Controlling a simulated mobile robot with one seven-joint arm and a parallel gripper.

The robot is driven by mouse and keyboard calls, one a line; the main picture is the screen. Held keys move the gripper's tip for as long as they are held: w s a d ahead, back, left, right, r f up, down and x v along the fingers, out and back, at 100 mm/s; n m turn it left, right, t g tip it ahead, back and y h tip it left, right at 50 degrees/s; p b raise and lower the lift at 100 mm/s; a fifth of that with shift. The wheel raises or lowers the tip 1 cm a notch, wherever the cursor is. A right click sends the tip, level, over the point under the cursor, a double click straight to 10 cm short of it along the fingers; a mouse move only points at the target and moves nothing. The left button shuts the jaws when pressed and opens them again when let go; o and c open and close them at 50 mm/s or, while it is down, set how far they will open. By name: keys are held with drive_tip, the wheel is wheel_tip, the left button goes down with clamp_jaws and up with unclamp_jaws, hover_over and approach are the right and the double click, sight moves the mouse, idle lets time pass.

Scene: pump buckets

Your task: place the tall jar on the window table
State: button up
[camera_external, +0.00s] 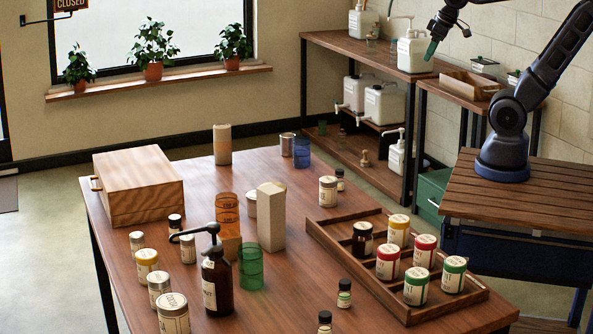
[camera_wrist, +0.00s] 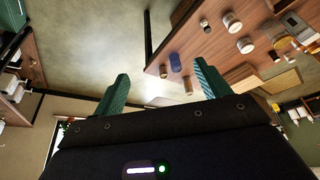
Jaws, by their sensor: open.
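My gripper (camera_external: 448,38) is open and empty, raised at the top right in the external view, by the side shelf and away from the large table. Its two green fingers stand apart in the wrist view (camera_wrist: 161,75). The large wooden table (camera_external: 205,190) stands before the window. A tall tan-and-white cylinder (camera_external: 222,145) is upright at its back. A lidded jar (camera_external: 173,314) stands at its front left, cut by the picture edge, and smaller jars (camera_external: 146,264) stand behind it. I cannot tell which is the tall jar.
A partitioned tray (camera_external: 452,307) with several lidded jars lies at the table's right. A pump bottle (camera_external: 216,275), a cream box (camera_external: 271,216) and a wooden box (camera_external: 138,185) crowd the table. White jugs (camera_external: 414,52) stand on the shelf unit near my gripper.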

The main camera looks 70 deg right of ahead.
drive_tip(key=shift+s+d, duration=0.15)
drive_tip(key=shift+s, duration=1.55)
